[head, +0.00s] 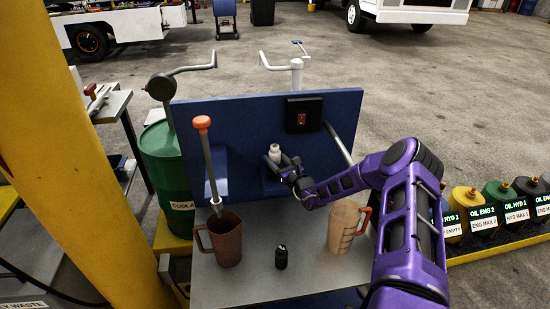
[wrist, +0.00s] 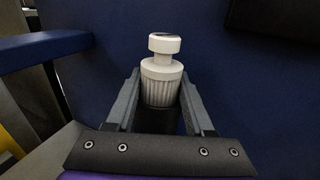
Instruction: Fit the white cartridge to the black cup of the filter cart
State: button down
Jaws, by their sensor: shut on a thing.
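The white cartridge (wrist: 161,82) is between the fingertips of my gripper (wrist: 160,92), which is shut on its ribbed body. It looks upright, with its round knob at the top, in front of the blue panel. In the head view the cartridge (head: 275,149) and my gripper (head: 276,161) are at the middle of the panel, above the bench. A dark shape (wrist: 158,122) shows below the cartridge in the wrist view; I cannot tell whether it is the black cup or whether they touch. A small black cup-like piece (head: 281,257) stands on the grey bench top, apart from my gripper.
A brown jug (head: 226,243) with an orange-topped pump rod stands at the left of the grey bench (head: 262,285). A tan jug (head: 343,226) stands at the right, beside my arm. The blue panel (head: 240,125) carries a black switch box (head: 304,115).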

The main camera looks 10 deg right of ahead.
jog(key=shift+s+f, duration=0.15)
jog(key=shift+f, duration=0.3)
dwell(0.6)
jog(key=shift+d+r, duration=0.1)
jog(key=shift+r, duration=0.2)
dwell(1.2)
jog(key=shift+f, duration=0.3)
dwell(0.3)
jog(key=shift+r+p, duration=0.15)
jog(key=shift+p, duration=0.2)
dwell(0.4)
jog(key=shift+a+p, duration=0.35)
jog(key=shift+a, duration=0.05)
dwell(0.9)
jog(key=shift+s+f, duration=0.1)
jog(key=shift+f, duration=0.1)
dwell(0.5)
jog(key=shift+r, duration=0.15)
